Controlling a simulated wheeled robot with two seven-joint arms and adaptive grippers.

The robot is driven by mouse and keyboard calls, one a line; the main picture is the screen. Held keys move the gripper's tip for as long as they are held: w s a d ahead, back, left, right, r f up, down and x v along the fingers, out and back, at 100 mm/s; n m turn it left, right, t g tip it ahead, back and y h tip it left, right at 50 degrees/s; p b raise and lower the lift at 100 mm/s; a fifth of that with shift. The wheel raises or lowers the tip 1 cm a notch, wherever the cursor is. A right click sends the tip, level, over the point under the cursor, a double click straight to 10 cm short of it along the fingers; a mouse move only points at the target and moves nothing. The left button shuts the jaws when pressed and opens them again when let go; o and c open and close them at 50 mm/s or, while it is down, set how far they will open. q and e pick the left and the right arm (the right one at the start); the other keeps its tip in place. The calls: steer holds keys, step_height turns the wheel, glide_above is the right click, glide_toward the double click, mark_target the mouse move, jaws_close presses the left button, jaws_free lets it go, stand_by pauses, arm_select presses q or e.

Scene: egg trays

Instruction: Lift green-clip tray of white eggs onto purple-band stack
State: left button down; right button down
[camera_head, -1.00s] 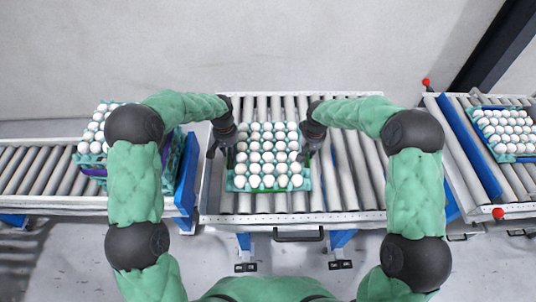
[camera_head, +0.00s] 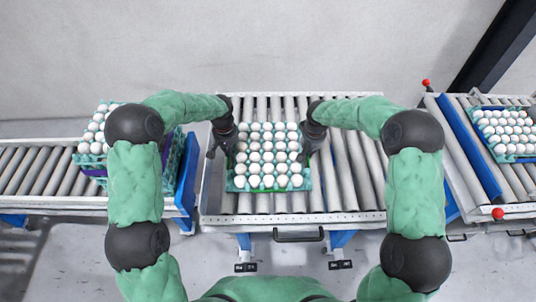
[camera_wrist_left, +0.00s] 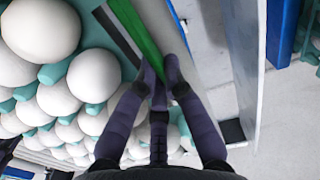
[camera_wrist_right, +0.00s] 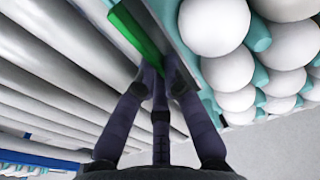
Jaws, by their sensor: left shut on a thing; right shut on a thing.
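The teal tray of white eggs (camera_head: 231,184) lies on the middle roller conveyor. Its green clips show in the left wrist view (camera_wrist_left: 135,27) and right wrist view (camera_wrist_right: 135,32). My left gripper (camera_wrist_left: 158,75) is shut on the clip at the tray's left side. My right gripper (camera_wrist_right: 158,75) is shut on the clip at its right side. In the head view, the left gripper (camera_head: 229,152) and right gripper (camera_head: 304,155) flank the tray. The purple-band stack (camera_head: 95,172), topped with white eggs, stands on the left conveyor, partly hidden by my left arm.
The middle conveyor (camera_head: 352,178) has bare rollers right of the tray. Another egg tray (camera_head: 502,152) stands on the right conveyor, beside a blue rail (camera_head: 468,145). A blue end plate (camera_head: 187,172) rises between the purple-band stack and the middle conveyor.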

arm_select(q)
steer(key=shift+w+r+p, duration=0.1)
steer(key=shift+r+p, duration=2.2)
steer(key=shift+r, duration=0.3)
